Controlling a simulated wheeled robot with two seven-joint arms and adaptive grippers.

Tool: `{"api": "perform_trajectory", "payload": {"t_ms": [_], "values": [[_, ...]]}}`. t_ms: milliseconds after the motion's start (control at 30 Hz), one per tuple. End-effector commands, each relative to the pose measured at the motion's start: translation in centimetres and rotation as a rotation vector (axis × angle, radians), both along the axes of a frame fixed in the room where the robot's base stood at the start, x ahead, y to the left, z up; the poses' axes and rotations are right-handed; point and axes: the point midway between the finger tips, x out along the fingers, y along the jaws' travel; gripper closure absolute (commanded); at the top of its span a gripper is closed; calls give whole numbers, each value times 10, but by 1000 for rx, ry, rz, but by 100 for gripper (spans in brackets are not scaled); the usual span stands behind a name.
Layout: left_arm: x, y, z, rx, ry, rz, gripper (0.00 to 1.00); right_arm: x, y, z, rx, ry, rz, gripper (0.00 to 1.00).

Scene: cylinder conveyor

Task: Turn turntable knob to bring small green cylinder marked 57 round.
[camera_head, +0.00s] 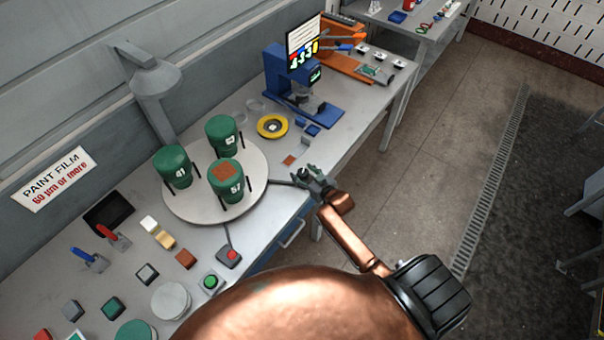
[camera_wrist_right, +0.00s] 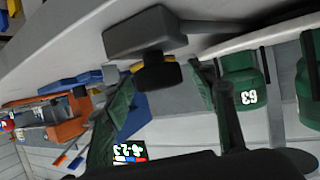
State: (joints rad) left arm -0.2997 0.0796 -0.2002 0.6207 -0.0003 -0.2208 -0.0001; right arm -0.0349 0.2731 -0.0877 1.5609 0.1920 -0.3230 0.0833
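The green cylinder marked 57 (camera_head: 235,189) stands on the near side of the white round turntable (camera_head: 180,207), with a brown square on its top. The green cylinder marked 41 (camera_head: 174,172) stands to its left, and another green cylinder (camera_head: 220,138) stands behind. My right gripper (camera_head: 312,180) is at the end of the turntable's handle, right of the disc. In the right wrist view its fingers (camera_wrist_right: 168,105) are apart, with the dark knob (camera_wrist_right: 158,76) showing between them; contact is unclear. A green cylinder (camera_wrist_right: 238,72), seemingly marked 63, shows there too. My left gripper is out of view.
A red button (camera_head: 229,256) and a green button (camera_head: 210,282) sit near the bench's front edge. A yellow ring (camera_head: 263,127) and a blue stand (camera_head: 277,72) are behind the handle. A grey lamp (camera_head: 152,80) rises behind the turntable. Open floor lies right.

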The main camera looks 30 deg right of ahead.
Motion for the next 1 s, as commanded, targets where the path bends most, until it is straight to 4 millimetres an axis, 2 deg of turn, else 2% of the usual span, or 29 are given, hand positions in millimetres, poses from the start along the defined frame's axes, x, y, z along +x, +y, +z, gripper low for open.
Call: {"api": "perform_trajectory", "payload": {"t_ms": [67, 567, 1000], "values": [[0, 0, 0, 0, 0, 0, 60, 0, 0, 0, 0, 0, 0, 54], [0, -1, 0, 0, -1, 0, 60, 0, 0, 0, 0, 0, 0, 88], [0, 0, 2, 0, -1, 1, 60, 1, 0, 1, -1, -2, 83, 88]]}}
